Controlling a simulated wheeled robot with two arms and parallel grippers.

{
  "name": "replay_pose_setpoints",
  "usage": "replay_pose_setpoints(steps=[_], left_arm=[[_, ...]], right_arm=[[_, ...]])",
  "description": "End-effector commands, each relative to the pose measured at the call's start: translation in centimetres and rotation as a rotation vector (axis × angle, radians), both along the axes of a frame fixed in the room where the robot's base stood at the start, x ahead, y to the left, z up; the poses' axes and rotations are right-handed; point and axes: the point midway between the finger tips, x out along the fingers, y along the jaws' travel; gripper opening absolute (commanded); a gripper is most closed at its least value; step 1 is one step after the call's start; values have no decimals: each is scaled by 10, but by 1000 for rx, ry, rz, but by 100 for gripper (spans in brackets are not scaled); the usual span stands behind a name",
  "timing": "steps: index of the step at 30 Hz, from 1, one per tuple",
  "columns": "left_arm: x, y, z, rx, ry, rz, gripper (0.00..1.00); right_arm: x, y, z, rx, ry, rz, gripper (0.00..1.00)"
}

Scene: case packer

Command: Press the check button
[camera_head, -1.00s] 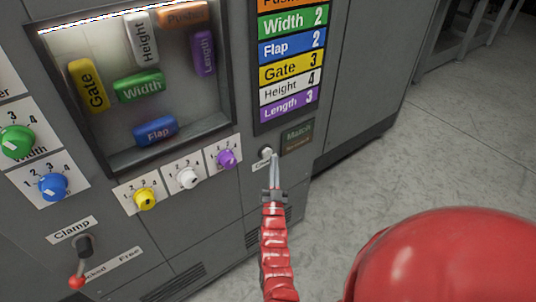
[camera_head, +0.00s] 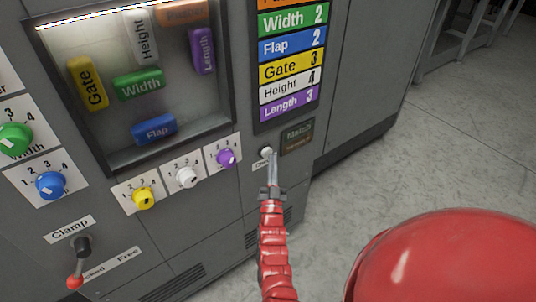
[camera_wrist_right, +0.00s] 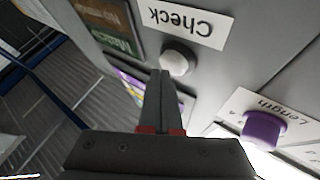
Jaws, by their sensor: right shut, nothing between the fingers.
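The check button is a small round white button (camera_head: 266,152) on the grey machine front, right of the purple knob. In the right wrist view the button (camera_wrist_right: 178,60) sits beside an upside-down "Check" label (camera_wrist_right: 187,23). My right gripper (camera_head: 272,156) is shut and empty, with its fingertips at the button. In the wrist view its fingertips (camera_wrist_right: 161,72) lie at the button's near edge. I cannot tell whether they touch it. The label is partly hidden by the fingers in the head view. My left gripper is not in view.
A dark Match panel (camera_head: 297,136) is right of the button. The purple Length knob (camera_head: 226,157), white knob (camera_head: 187,177) and yellow knob (camera_head: 143,197) are to the left. A red-tipped Clamp lever (camera_head: 77,270) is lower left. Open floor (camera_head: 440,150) lies right.

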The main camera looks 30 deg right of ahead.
Motion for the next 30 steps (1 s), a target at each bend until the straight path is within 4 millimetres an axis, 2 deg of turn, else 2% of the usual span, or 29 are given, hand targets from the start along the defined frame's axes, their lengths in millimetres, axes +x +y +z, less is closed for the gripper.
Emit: replay_pose_setpoints(steps=[30], left_arm=[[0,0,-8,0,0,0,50]], right_arm=[[10,0,0,1,0,0,0]])
